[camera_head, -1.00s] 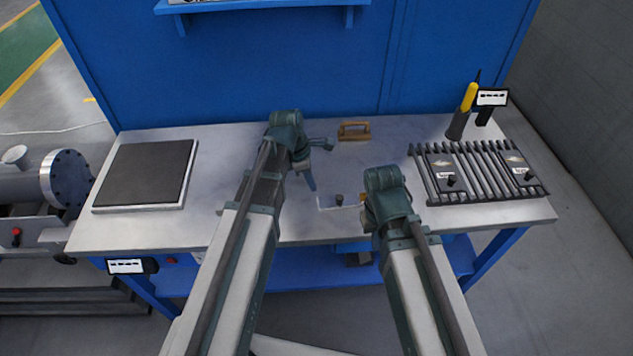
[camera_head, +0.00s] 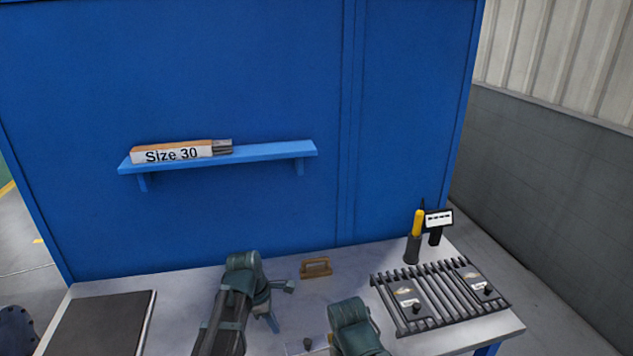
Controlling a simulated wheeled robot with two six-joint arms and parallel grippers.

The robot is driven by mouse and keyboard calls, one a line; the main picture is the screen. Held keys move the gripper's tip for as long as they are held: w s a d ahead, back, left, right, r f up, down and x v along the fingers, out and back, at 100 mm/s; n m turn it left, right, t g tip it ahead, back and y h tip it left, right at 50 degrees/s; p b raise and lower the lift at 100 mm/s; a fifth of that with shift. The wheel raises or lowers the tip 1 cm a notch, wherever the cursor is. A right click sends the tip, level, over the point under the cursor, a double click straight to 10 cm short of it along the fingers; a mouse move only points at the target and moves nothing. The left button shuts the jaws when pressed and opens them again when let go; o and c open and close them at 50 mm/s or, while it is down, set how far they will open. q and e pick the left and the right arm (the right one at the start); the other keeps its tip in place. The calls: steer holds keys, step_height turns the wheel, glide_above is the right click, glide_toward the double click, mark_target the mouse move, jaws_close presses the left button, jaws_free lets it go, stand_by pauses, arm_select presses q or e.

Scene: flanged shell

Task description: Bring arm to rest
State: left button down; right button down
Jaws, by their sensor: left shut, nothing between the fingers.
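My left arm (camera_head: 243,270) reaches over the bench from below, with its dark green wrist above the tabletop. The right gripper's fingers are hidden or out of the picture.
On the bench (camera_head: 185,281) lie a dark mat (camera_head: 95,325) at left and a slatted rack (camera_head: 440,295) at right. A yellow-handled tool stands in a holder (camera_head: 413,248) behind the rack. A blue wall shelf (camera_head: 270,152) bears a "Size 30" box (camera_head: 172,152). A small dark knob (camera_head: 307,343) sits between my arms.

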arm_select(q)
steer(key=s+d+m+y, duration=0.2)
steer(key=s+d+m, duration=0.2)
steer(key=s+m, duration=0.3)
steer(key=s+d+m+y, duration=0.1)
steer(key=s+d+m, duration=0.3)
steer(key=m, duration=1.2)
steer(key=s, duration=0.3)
steer(key=shift+f+m+g+y, duration=0.15)
steer(key=shift+m+g+y, duration=0.15)
steer(key=shift+g+y, duration=0.1)
